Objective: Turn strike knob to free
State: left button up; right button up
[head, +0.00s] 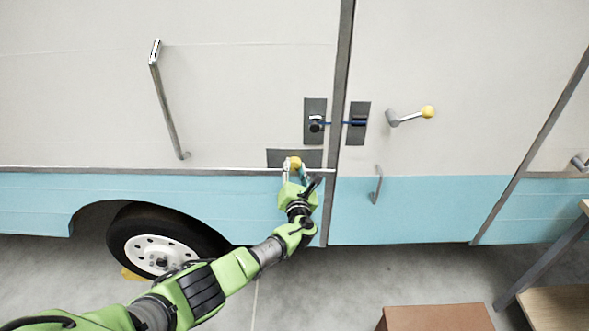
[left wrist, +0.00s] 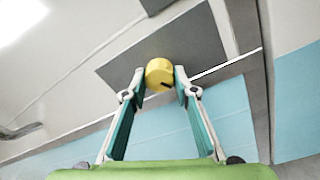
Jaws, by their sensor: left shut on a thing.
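A round yellow knob (head: 295,162) with a dark mark sits on a grey plate (head: 312,158) low on the camper's side; I take it for the strike knob. It also shows in the left wrist view (left wrist: 159,74), its dark mark pointing to the lower right. My left gripper (head: 297,176) reaches up to it from below. In the left wrist view its two teal fingers (left wrist: 168,92) are shut on the knob, one at each side. My right gripper shows in neither view.
A black latch (head: 316,124) on a grey plate is joined by a blue strip to a second plate (head: 358,121) across the door seam. A yellow-tipped lever (head: 408,116) is at right. A long grab handle (head: 167,105) is at left. A brown box (head: 436,318) stands at the front.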

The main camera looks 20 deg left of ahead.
pick_arm(q)
jog(key=o, duration=1.1)
jog(key=v, duration=1.2)
